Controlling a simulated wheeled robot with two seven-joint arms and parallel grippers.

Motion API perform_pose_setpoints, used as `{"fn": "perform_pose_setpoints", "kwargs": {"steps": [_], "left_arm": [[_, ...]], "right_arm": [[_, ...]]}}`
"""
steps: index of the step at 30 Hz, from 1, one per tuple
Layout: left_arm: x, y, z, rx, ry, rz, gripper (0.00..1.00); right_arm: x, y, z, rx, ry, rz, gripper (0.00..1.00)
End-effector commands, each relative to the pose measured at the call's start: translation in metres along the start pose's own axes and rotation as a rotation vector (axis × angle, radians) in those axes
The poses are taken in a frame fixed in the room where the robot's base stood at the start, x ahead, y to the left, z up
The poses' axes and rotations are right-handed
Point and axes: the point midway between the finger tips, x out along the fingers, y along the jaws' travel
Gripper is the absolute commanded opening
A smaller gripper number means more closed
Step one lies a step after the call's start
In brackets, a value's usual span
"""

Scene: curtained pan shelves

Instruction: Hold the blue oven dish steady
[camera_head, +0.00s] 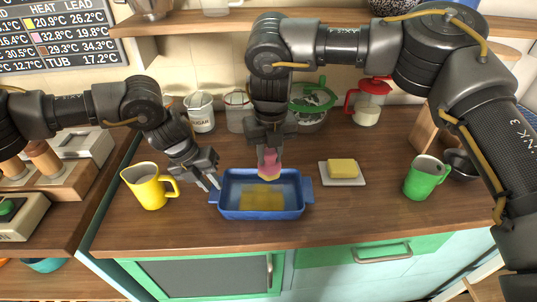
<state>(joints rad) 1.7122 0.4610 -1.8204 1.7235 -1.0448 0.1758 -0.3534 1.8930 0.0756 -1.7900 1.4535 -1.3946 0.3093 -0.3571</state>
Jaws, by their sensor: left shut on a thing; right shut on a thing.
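The blue oven dish (232,211) stands on the wooden counter, with a yellowish-brown patch on its inside bottom. My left gripper (214,185) is at the dish's left end and is shut on its left handle or rim; the exact contact is small in the picture. My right gripper (269,152) comes down from above and is shut on a pink and yellow sponge (269,165). The sponge is over the back part of the dish. I cannot tell whether it touches the dish.
A yellow jug (149,187) stands close left of my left gripper. A butter block (343,168) on a white plate lies right of the dish, and a green jug (424,178) is farther right. Canisters (200,112) line the back. The counter in front is clear.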

Motion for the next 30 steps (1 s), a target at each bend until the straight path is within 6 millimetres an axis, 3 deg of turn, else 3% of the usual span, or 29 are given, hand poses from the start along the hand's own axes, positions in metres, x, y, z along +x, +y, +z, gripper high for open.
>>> {"fn": "perform_pose_setpoints", "kwargs": {"steps": [1, 23, 30], "left_arm": [[0.029, 0.017, -0.019, -0.004, 0.056, 0.037, 0.00], [0.029, 0.017, -0.019, -0.004, 0.057, 0.037, 0.00], [0.028, 0.017, -0.019, -0.004, 0.056, 0.037, 0.00]], "right_arm": [[0.009, 0.000, -0.001, 0.000, 0.001, 0.000, 0.00], [0.077, -0.001, -0.004, 0.000, 0.003, -0.001, 0.00], [0.087, 0.020, 0.002, -0.001, -0.001, -0.001, 0.00]]}}
